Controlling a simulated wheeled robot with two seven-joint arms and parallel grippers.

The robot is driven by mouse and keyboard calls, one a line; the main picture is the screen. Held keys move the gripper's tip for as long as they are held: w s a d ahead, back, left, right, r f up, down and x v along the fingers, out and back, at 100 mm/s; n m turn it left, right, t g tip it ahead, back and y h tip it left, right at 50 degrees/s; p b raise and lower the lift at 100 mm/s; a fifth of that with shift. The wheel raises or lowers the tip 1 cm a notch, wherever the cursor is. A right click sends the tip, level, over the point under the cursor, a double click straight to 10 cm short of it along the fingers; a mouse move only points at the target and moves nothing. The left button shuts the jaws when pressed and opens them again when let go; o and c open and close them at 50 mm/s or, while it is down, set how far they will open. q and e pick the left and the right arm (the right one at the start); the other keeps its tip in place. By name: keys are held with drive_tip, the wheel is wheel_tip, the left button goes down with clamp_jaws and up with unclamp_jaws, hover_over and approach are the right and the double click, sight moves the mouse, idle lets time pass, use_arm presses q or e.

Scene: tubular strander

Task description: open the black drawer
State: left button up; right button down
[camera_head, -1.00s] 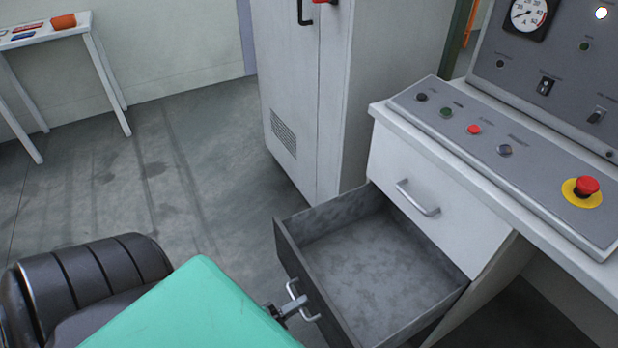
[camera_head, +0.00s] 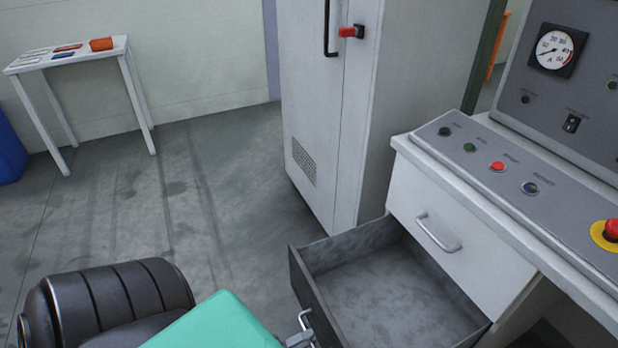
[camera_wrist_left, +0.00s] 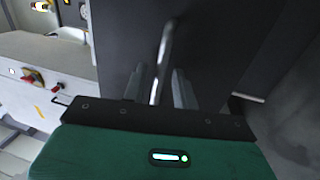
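The black drawer (camera_head: 309,292) is pulled well out of the white desk, and its empty grey inside shows in the head view. Its metal handle (camera_head: 307,323) is on the front, near the bottom edge. My left gripper (camera_head: 301,340) is at this handle, mostly cut off by the picture edge. In the left wrist view the two fingers of my left gripper (camera_wrist_left: 160,88) stand on either side of the handle bar (camera_wrist_left: 163,60), with visible gaps, so it looks open around it. My right gripper is not in view.
A white drawer (camera_head: 450,240) above the black one is shut. The control panel (camera_head: 520,175) with buttons and a red emergency stop (camera_head: 612,230) is on top. A tall grey cabinet (camera_head: 400,100) stands behind. Floor (camera_head: 220,190) is clear at left, before a small white table (camera_head: 70,54).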

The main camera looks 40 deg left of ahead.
use_arm(q)
drive_tip(key=v, duration=1.2)
drive_tip(key=shift+s, duration=0.25)
